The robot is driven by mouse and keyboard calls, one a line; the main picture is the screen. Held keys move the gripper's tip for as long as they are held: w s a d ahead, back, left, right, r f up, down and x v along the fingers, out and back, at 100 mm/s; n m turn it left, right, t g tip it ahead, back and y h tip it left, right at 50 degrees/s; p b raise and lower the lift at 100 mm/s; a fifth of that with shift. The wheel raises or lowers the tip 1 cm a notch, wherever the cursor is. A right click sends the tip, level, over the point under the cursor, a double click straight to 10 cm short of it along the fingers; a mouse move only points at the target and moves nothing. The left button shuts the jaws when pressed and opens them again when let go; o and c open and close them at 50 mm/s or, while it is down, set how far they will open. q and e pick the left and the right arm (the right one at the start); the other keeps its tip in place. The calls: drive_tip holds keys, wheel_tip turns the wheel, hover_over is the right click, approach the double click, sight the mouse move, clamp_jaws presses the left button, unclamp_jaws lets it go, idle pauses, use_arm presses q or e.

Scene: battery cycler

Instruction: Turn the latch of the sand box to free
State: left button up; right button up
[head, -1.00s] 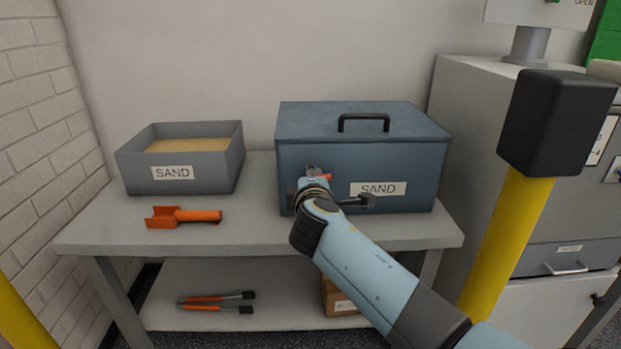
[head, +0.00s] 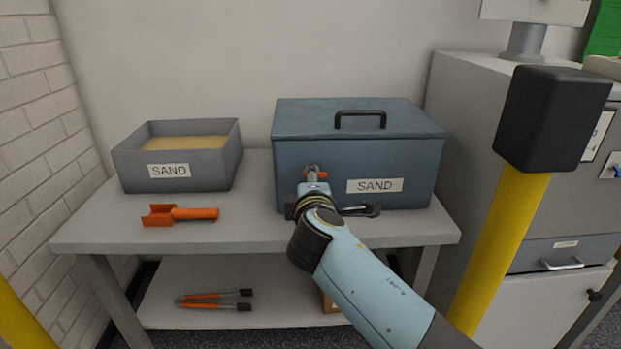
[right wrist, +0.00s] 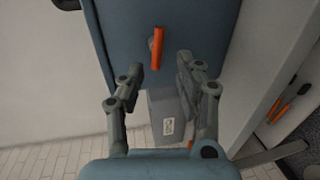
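The closed blue-grey sand box (head: 360,165) stands on the bench with a black lid handle and a SAND label. Its latch (head: 323,175) is a small orange bar on the front face, left of the label, lying about level and partly covered by my gripper. In the right wrist view the orange latch (right wrist: 157,48) shows whole, just beyond and between the fingertips. My right gripper (head: 313,176) is in front of the latch. In the wrist view the right gripper (right wrist: 160,68) is open and empty, its fingers either side of the latch; contact cannot be told. My left gripper is out of view.
An open grey tray of sand (head: 215,165) and an orange scoop (head: 180,214) are left on the bench (head: 250,237). Orange-handled tongs (head: 215,300) lie on the lower shelf. A yellow post with a black top (head: 553,120) stands front right, before a grey cabinet (head: 470,120).

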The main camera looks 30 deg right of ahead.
drive_tip(key=v, duration=0.3)
drive_tip(key=shift+s, duration=0.15)
